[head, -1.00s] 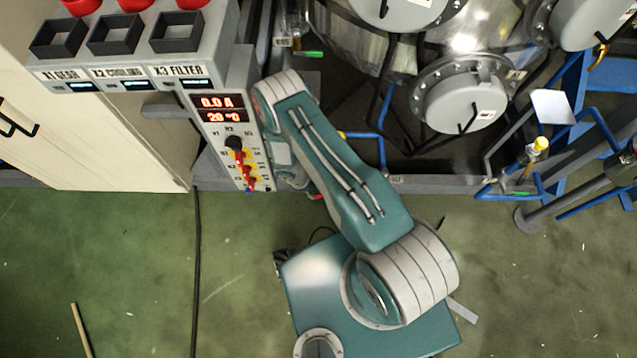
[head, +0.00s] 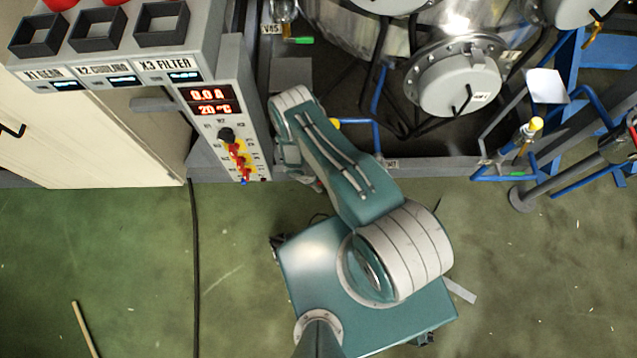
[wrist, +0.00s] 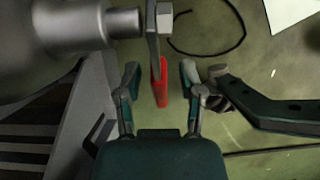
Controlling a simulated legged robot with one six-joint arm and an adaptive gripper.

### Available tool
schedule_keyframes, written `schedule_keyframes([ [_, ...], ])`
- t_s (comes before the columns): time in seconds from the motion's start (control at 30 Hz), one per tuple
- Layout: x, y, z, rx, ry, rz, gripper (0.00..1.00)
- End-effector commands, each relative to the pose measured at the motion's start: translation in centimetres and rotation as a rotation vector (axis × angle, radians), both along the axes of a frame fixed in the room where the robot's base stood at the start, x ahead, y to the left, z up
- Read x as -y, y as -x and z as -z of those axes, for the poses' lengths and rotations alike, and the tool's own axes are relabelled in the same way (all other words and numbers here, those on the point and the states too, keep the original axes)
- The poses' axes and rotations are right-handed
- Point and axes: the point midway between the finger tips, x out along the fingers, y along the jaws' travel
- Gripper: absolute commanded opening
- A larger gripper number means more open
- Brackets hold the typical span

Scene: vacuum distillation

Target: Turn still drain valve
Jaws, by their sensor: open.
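In the wrist view a red valve handle (wrist: 161,84) hangs below a grey metal valve body (wrist: 154,30) on a thick pipe (wrist: 70,35). My gripper (wrist: 160,75) is open, with one finger on each side of the red handle in the picture. Gaps show on both sides of the handle; I cannot tell how deep it sits between the fingers. In the head view my arm covers the handle and most of my gripper, beside the steel frame under the still (head: 345,35).
A control panel (head: 225,140) with a red display stands left of my arm. A green-handled valve (head: 297,40) and blue pipes (head: 375,122) are near the still. A black cable (head: 194,250) lies on the green floor, which is mostly clear.

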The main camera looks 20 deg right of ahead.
Motion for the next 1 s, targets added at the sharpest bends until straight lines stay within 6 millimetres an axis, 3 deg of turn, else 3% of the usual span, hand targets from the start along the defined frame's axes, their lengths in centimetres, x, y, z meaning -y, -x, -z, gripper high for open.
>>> schedule_keyframes([
  [0.27,0.11,0.04,0.25,0.000,0.000,0.000,0.50],
  [0.3,0.10,0.03,0.24,0.000,0.000,0.000,0.41],
  [0.4,0.10,0.03,0.24,0.000,0.000,0.000,0.00],
  [1.0,-0.73,-0.29,-0.28,0.038,-0.106,0.000,0.00],
])
